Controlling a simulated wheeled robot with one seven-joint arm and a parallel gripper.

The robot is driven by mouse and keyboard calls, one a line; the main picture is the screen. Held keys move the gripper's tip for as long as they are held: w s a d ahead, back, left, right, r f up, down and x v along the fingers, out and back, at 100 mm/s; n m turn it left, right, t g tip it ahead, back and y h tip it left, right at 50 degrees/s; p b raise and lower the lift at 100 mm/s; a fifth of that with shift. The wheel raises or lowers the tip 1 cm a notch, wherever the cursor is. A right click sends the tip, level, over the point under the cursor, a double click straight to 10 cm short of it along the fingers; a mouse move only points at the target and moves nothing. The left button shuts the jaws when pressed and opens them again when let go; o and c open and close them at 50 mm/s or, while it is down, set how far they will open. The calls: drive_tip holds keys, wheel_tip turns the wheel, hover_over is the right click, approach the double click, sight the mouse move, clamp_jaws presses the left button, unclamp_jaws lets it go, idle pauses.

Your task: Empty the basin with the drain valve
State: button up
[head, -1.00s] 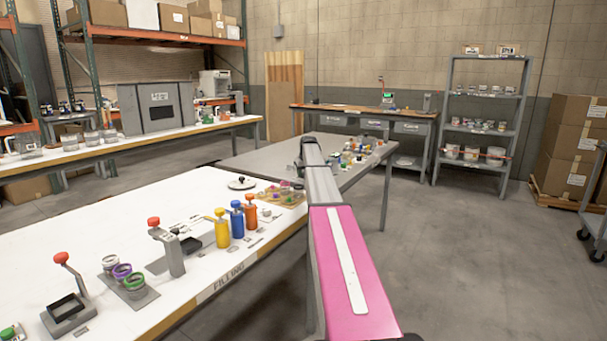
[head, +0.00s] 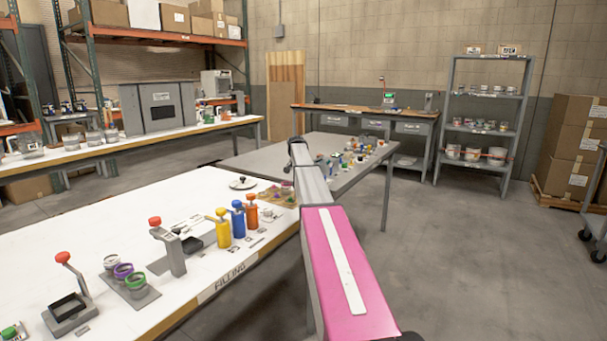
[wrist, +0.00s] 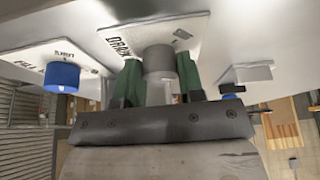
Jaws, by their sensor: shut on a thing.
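In the wrist view my gripper (wrist: 158,88) has its green fingers shut on a grey round drain knob (wrist: 158,60). The knob stands in front of a white plate (wrist: 114,44) lettered "DRAIN", only part of which is readable. A blue knob (wrist: 62,76) sits to the left on a separate white plate (wrist: 28,61), whose lettering seems to begin "FILL". A pale smooth surface (wrist: 235,30) spans the top right; I cannot tell whether it is the basin. In the head view my own arm hides the gripper and the knob.
A white bench (head: 110,225) with pumps, jars and lever devices lies left of my arm. A grey table (head: 250,160) with small colored items stands beyond it. In the wrist view a pale bracket (wrist: 250,75) is right of the fingers. The floor at right is open.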

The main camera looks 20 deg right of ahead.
drive_tip(key=shift+m+g, duration=0.4)
drive_tip(key=shift+m, duration=0.6)
drive_tip(key=o, duration=0.9)
drive_tip(key=shift+a, duration=0.1)
drive_tip(key=v, duration=1)
drive_tip(key=shift+a+r, duration=0.25)
drive_tip(key=shift+r, duration=0.1)
